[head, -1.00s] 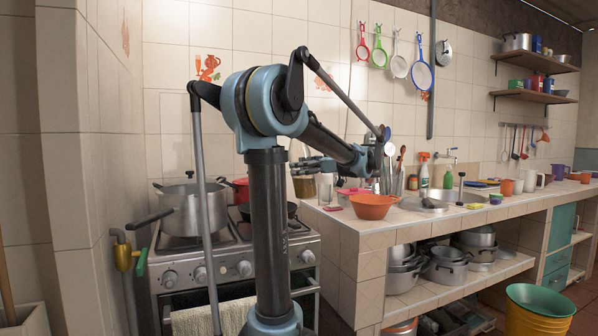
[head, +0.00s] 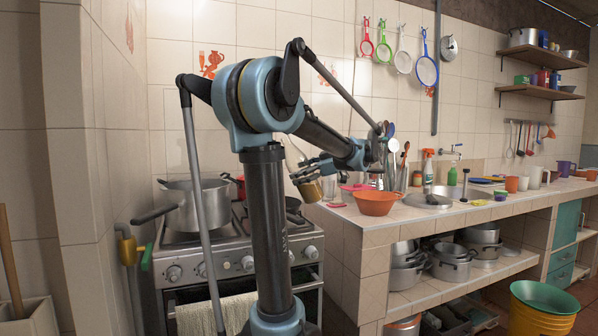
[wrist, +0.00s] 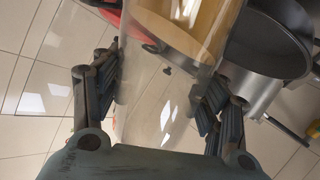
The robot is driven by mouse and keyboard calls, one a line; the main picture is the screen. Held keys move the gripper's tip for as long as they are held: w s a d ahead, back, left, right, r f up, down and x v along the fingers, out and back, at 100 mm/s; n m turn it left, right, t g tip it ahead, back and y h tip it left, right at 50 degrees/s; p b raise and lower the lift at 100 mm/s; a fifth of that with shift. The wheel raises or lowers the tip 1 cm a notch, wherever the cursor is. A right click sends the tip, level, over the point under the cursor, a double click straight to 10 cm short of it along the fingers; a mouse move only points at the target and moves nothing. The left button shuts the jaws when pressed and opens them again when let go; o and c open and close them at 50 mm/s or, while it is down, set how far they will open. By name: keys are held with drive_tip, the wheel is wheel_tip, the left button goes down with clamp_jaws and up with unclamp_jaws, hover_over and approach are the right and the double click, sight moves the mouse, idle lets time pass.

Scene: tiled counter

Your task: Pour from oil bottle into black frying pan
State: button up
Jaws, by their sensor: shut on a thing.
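The oil bottle (head: 310,190) is clear glass with amber oil in its lower end. In the head view it is raised above the right side of the stove, tilted with its neck to the upper left. My gripper (head: 318,168) is shut around it. In the wrist view the clear bottle (wrist: 160,112) stands between the two fingers of my gripper (wrist: 160,100), with amber oil beyond. The black frying pan (head: 292,205) is on the stove below the bottle, largely hidden behind my arm column. I see no oil leaving the bottle.
A large steel pot (head: 196,208) with a long handle stands on the stove's left. A red pot (head: 241,187) is behind. The counter at right holds an orange bowl (head: 375,203) and a glass (head: 329,187). A dark, grey-sided vessel (wrist: 268,45) shows in the wrist view.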

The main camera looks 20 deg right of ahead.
sight(318, 184)
drive_tip(key=shift+d+f, duration=0.15)
drive_tip(key=shift+f, duration=0.15)
drive_tip(key=d+n+h, duration=0.1)
drive_tip(key=d+f+n+g+h, duration=0.1)
drive_tip(key=d, duration=0.1)
drive_tip(key=shift+d+f+h, duration=0.1)
drive_tip(key=shift+d+h, duration=0.05)
drive_tip(key=shift+h, duration=0.25)
drive_tip(key=shift+d+f+n+h, duration=0.4)
drive_tip(key=shift+d+f+h, duration=0.15)
drive_tip(key=shift+d+h, duration=0.15)
drive_tip(key=shift+s+d+f+n+g+h, duration=0.15)
drive_tip(key=shift+d+f+n+h, duration=0.15)
drive_tip(key=shift+f+h, duration=0.2)
drive_tip(key=shift+w+d+f+n+g+h, duration=0.15)
drive_tip(key=shift+d+f+n+h, duration=0.15)
drive_tip(key=shift+f+h, duration=0.2)
drive_tip(key=shift+s+d+f+h, duration=0.1)
drive_tip(key=shift+f+h, duration=0.1)
drive_tip(key=shift+h, duration=0.1)
drive_tip(key=shift+n+h, duration=0.4)
drive_tip(key=shift+h, duration=0.1)
drive_tip(key=shift+d, duration=0.25)
drive_tip(key=shift+a, duration=0.1)
drive_tip(key=shift+r+n+h, duration=0.25)
drive_tip(key=shift+n+h, duration=0.15)
drive_tip(key=shift+h, duration=0.4)
